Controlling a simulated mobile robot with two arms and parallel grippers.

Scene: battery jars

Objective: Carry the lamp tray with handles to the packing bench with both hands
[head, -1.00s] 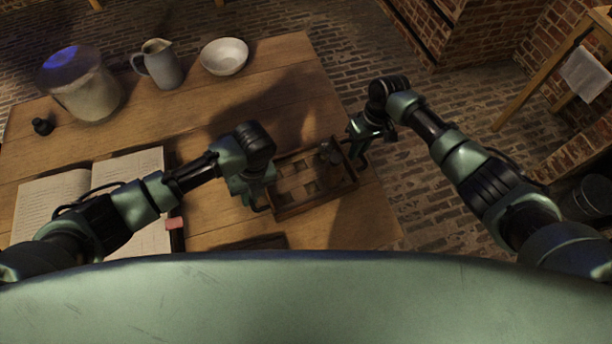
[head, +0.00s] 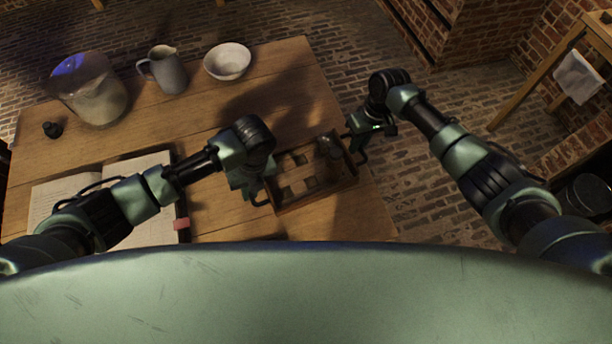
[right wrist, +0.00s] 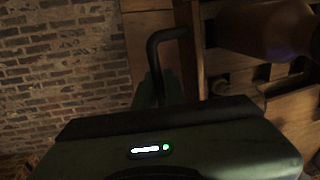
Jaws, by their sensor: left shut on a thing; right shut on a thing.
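The lamp tray (head: 318,194) is a wooden tray with square compartments, at the right part of the table in the head view. A small rounded object (head: 331,148) sits in its far right corner. My left gripper (head: 258,194) is shut on the tray's left handle, largely hidden by the gripper and wrist. My right gripper (head: 359,150) is shut on the right handle. The right wrist view shows a dark bent handle (right wrist: 165,38) and wooden tray parts (right wrist: 294,107). The tray looks slightly above the table; the gap is hard to judge. I cannot tell which furniture is the packing bench.
The wooden table (head: 205,120) also bears a large jar (head: 97,102), a pitcher (head: 170,75), a white bowl (head: 227,62) and an open book (head: 145,165). Brick floor (head: 440,185) lies open to the right. A wooden stand (head: 540,75) with a white cloth (head: 578,77) is top right.

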